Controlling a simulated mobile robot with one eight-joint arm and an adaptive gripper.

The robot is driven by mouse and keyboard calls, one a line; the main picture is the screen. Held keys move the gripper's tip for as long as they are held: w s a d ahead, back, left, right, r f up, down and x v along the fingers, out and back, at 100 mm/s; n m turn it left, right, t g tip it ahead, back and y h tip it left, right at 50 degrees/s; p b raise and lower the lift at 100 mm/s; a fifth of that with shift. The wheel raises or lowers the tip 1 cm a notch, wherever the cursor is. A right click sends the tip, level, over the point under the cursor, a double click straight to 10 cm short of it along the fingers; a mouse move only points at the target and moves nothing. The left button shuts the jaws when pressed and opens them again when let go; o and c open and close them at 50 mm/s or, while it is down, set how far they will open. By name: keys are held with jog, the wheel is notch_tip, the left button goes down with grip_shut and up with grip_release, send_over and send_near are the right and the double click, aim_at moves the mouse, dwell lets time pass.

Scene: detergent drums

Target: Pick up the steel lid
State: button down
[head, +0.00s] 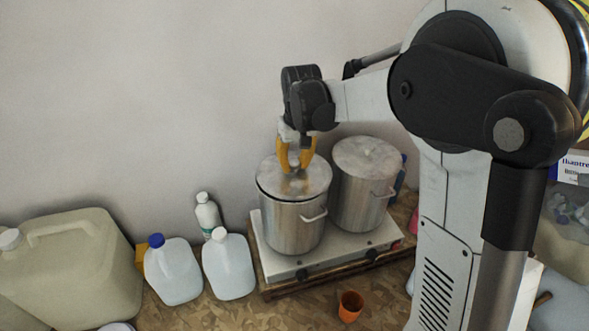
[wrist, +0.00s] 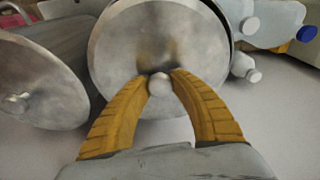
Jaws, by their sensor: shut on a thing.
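The steel lid (head: 312,181) is a round metal disc with a small knob, on top of the left of two steel pots. The lid looks slightly askew over the left pot (head: 288,228). My gripper (head: 294,168) comes down from above with its yellow fingers shut on the lid's knob. In the wrist view the fingers of my gripper (wrist: 160,78) close around the round knob, with the lid (wrist: 120,55) behind it. I cannot tell whether the lid is clear of the pot's rim. The fingers hide part of the lid's middle.
A second lidded steel pot (head: 357,205) stands close at the right, both on a white hotplate (head: 285,264). Two clear jugs, one a blue-capped jug (head: 172,272), a white bottle (head: 207,214) and a large beige canister (head: 75,268) stand left. An orange cup (head: 350,306) is in front.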

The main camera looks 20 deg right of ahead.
jog(key=shift+r, duration=0.1)
jog(key=r, duration=0.1)
jog(key=r+b, duration=0.1)
jog(key=r, duration=0.2)
jog(key=shift+s+d, duration=0.15)
jog(key=shift+d, duration=0.1)
jog(key=s+d+r+b, duration=0.2)
jog(key=s+d+r, duration=0.35)
jog(key=d, duration=0.35)
jog(key=b, duration=0.3)
send_over(296, 162)
jog(key=s+a, duration=0.1)
jog(key=f, duration=0.3)
jog(key=shift+a, duration=0.2)
jog(key=shift+s+d+f+b, duration=0.1)
jog(key=shift+f+b, duration=0.2)
jog(key=shift+b, duration=0.05)
jog(key=shift+f+b, duration=1.85)
jog(key=shift+f, duration=0.9)
jog(key=shift+f, duration=0.15)
